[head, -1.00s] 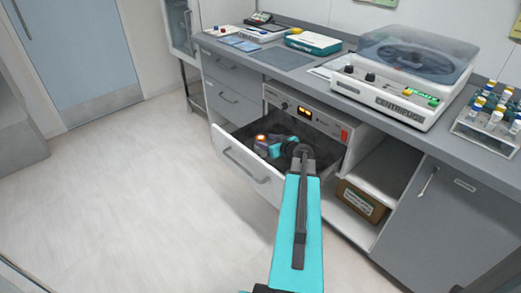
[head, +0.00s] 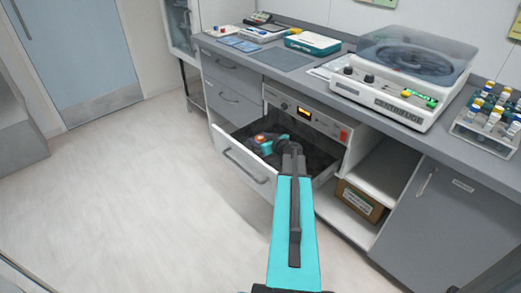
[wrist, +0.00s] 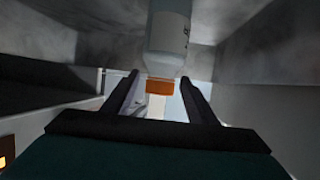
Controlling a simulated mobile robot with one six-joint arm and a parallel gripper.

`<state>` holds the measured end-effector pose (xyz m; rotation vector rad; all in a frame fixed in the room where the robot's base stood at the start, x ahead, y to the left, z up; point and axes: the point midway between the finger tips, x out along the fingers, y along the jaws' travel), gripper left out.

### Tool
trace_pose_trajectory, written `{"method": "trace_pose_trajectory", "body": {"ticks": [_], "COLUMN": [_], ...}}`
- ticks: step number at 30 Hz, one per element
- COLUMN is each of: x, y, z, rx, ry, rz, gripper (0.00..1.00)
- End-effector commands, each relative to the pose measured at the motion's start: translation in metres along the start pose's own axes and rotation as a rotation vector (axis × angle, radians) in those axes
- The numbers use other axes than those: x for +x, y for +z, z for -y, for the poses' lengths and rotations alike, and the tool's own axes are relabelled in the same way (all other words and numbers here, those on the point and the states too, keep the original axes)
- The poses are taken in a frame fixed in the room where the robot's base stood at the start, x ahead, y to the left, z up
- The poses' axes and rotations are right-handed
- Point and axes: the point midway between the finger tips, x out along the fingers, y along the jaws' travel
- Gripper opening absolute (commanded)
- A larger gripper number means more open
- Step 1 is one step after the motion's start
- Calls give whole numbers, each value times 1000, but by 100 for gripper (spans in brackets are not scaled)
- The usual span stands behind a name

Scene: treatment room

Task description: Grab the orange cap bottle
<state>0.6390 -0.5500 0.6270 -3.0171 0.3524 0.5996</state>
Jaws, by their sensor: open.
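The orange cap bottle (head: 260,139) is inside the open drawer (head: 228,150), near its left end; only a small part of it shows in the head view. In the wrist view its pale body (wrist: 167,40) and orange cap (wrist: 160,87) appear ahead of and between my two dark fingers, with the cap lower in the picture. My gripper (head: 268,146) is low in the drawer, close beside the bottle. It also shows in the wrist view (wrist: 160,77), with its fingers apart and a gap on each side of the cap. Contact cannot be made out.
The drawer's walls surround my gripper, with the oven-like front panel (head: 308,114) close behind. A centrifuge (head: 400,85), a rack of tubes (head: 488,120) and a teal-and-white box (head: 313,42) stand on the counter. A cardboard box (head: 360,200) sits on the lower shelf. The floor is clear.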

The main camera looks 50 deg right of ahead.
Motion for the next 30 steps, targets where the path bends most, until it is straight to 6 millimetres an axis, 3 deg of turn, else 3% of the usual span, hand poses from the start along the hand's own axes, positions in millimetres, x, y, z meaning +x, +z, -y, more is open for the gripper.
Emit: {"method": "trace_pose_trajectory", "body": {"ticks": [14,23,30], "x": [0,0,0], "y": [0,0,0], "z": [0,0,0], "rx": [0,0,0], "ry": [1,1,0], "rz": [0,0,0], "gripper": [50,0,0]}}
